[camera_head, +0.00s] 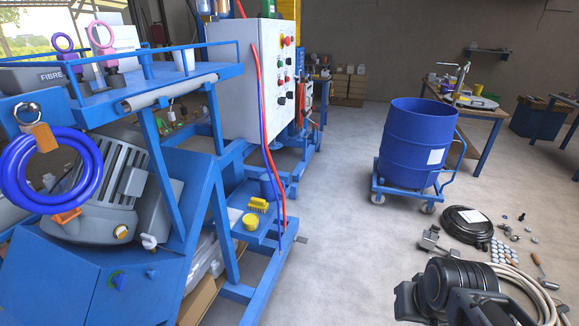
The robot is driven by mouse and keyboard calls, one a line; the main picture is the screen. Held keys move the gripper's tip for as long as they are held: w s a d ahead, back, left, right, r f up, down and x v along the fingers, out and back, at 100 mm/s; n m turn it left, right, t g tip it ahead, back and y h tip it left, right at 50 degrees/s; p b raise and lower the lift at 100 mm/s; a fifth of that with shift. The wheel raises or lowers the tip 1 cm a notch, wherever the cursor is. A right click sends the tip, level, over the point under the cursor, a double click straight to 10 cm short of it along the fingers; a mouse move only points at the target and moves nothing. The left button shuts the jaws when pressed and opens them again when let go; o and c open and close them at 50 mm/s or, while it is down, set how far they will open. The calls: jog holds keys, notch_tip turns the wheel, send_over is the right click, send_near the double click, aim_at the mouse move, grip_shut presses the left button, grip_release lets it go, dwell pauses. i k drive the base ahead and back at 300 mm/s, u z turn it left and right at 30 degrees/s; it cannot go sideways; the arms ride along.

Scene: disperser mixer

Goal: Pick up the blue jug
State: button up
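A small blue container (268,187), which looks like the blue jug, stands on the low blue shelf of the machine, left of centre. It is small in the picture, and I cannot make out a handle or spout. The red and blue hoses hang close to its right side. My gripper (448,300) is at the bottom right, dark and cut off by the lower edge. It is well away from the blue container, and I cannot make out its fingertips or whether they are apart.
A large blue drum (416,143) stands on a wheeled cart. A black cable coil (467,224) and loose parts lie on the right floor. The middle floor is clear.

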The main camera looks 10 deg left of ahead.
aim_at(267, 192)
jog(key=i, duration=2.7)
jog(key=u, duration=4)
